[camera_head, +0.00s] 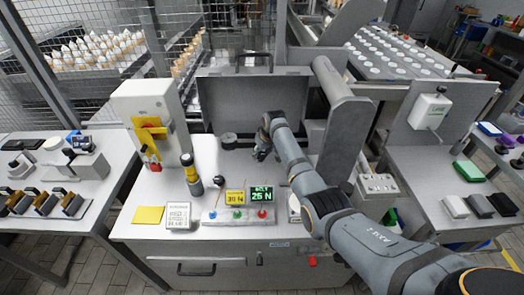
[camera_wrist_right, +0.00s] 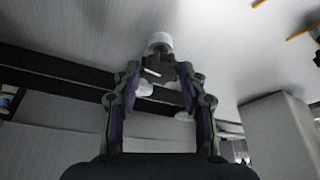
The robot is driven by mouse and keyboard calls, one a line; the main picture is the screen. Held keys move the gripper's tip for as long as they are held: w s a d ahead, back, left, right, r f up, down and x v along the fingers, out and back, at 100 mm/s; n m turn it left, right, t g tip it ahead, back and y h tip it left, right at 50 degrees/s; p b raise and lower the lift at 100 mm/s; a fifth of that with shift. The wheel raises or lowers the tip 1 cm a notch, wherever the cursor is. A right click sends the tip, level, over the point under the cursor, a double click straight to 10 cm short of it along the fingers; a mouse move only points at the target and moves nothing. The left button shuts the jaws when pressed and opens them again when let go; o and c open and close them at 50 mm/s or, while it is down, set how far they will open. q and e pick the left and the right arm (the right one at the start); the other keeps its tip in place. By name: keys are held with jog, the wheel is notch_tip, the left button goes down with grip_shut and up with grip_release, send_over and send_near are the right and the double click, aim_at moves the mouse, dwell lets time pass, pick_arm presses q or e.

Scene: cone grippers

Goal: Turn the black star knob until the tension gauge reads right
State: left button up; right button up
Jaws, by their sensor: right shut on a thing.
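The right gripper (camera_head: 262,152) is at the back of the white bench, at the far end of my grey arm. In the wrist view its fingers (camera_wrist_right: 157,75) are shut on the black star knob (camera_wrist_right: 156,69), which has a white mark and a white round shaft (camera_wrist_right: 159,40) beyond it. In the head view the gripper and arm hide the knob. The tension gauge (camera_head: 262,196) is a dark display with green text reading "BELT 25 N". A yellow card (camera_head: 235,198) beside it appears to read "30 N". My left gripper is out of view.
A panel with coloured buttons (camera_head: 222,215) sits before the gauge. A grey disc (camera_head: 228,140) lies behind.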

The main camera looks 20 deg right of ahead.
jog(key=shift+a+r+m+h+p, duration=0.15)
jog(key=shift+m+h+p, duration=0.25)
jog(key=shift+m+p, duration=0.5)
jog(key=shift+m+h, duration=0.4)
jog(key=shift+m, duration=0.9)
jog(key=o, duration=1.1)
jog(key=shift+o, duration=0.2)
